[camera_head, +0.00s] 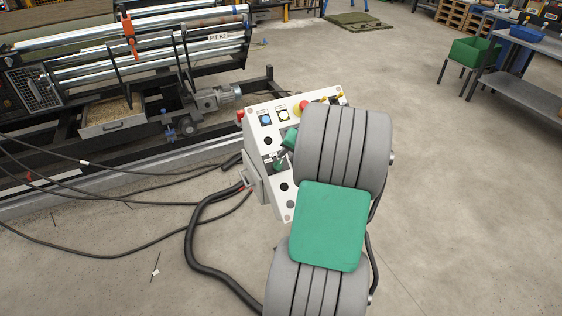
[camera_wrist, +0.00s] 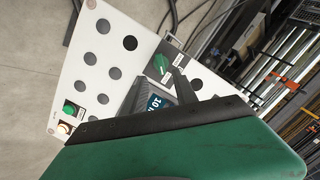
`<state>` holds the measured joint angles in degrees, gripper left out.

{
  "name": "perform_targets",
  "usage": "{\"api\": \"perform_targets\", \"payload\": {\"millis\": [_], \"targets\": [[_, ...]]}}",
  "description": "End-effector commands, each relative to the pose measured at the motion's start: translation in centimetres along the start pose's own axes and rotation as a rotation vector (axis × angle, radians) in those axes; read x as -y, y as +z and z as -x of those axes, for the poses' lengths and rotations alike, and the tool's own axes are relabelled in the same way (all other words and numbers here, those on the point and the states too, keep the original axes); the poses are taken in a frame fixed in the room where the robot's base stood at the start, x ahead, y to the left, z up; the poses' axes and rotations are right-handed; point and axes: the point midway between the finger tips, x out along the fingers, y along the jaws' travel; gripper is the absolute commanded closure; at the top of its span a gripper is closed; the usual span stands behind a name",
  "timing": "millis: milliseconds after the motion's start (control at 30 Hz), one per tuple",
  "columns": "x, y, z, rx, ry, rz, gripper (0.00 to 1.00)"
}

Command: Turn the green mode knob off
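The green mode knob (camera_wrist: 160,63) sits on a small dark plate on the white control panel (camera_wrist: 108,62) in the wrist view. Its label is too small to read. In the head view the knob (camera_head: 279,165) is partly covered by my gripper (camera_head: 284,154). In the wrist view a dark finger of my gripper (camera_wrist: 178,77) reaches close to the knob's right side. I cannot tell whether it touches. My green wrist housing hides the lower part of the panel.
A display (camera_wrist: 155,103) is partly hidden beside the finger. A green button (camera_wrist: 69,108) and a lit white one (camera_wrist: 64,128) lie at the panel's left. A red mushroom button (camera_head: 301,107) is at the panel's top. A roller machine (camera_head: 130,60) and loose cables (camera_head: 205,235) are left.

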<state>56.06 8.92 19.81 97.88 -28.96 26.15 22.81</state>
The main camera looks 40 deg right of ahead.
Motion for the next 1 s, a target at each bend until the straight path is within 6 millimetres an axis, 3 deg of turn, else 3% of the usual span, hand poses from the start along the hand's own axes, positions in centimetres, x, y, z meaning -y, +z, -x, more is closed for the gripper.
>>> {"api": "perform_targets", "payload": {"millis": [433, 733, 1000], "targets": [[0.2, 0.2, -7.1, 0.004, 0.0, 0.003, 0.65], [0.2, 0.1, -7.6, 0.001, 0.0, 0.004, 0.66], [0.2, 0.1, -7.5, 0.002, 0.0, 0.005, 0.88]]}}
